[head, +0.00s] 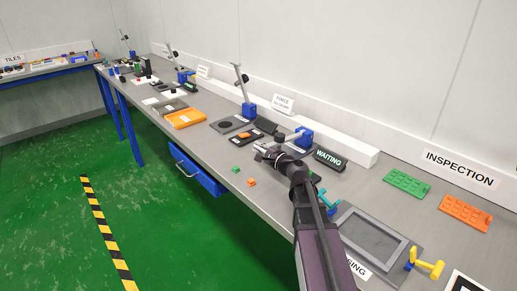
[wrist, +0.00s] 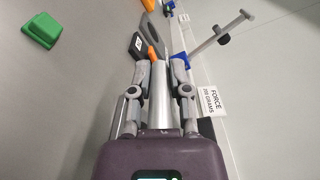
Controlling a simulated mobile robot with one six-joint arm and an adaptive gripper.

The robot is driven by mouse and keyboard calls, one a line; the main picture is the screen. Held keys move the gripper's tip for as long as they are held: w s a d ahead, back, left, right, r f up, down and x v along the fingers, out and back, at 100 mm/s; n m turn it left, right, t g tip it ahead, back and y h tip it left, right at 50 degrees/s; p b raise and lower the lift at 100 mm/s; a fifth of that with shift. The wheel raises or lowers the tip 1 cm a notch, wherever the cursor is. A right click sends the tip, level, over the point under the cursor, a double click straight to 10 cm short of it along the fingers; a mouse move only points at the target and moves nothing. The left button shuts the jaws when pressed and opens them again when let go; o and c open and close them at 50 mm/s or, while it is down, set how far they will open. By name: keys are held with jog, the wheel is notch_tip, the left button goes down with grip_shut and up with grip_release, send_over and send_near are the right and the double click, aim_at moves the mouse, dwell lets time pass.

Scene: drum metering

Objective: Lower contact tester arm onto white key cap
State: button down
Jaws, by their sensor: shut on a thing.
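The contact tester has a blue post (head: 305,138) just behind my gripper. Its pale grey arm (head: 289,137) is low and reaches left from the post, towards my gripper (head: 266,150). In the wrist view my gripper (wrist: 160,72) is shut on a smooth grey bar (wrist: 160,98), which looks like the tester arm. The bar's far end is close to an orange piece (wrist: 153,52) and a dark block. I cannot make out the white key cap; my gripper and arm cover that area. I cannot tell whether the arm touches anything.
A black WAITING display (head: 330,158) stands right of the post. A FORCE sign (head: 283,104) stands at the back, left of it. Another tester with a raised arm (head: 240,82) is farther left. Small green (head: 236,169) and orange (head: 251,182) blocks lie near the front edge.

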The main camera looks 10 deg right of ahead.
jog(key=c, duration=0.6)
grip_release()
jog(key=shift+s+d, duration=0.15)
jog(key=shift+s, duration=0.1)
jog(key=shift+a+v, duration=0.15)
jog(key=shift+v, duration=2.05)
jog(key=shift+a+v, duration=0.15)
jog(key=shift+v, duration=2.05)
jog(key=shift+s, duration=0.15)
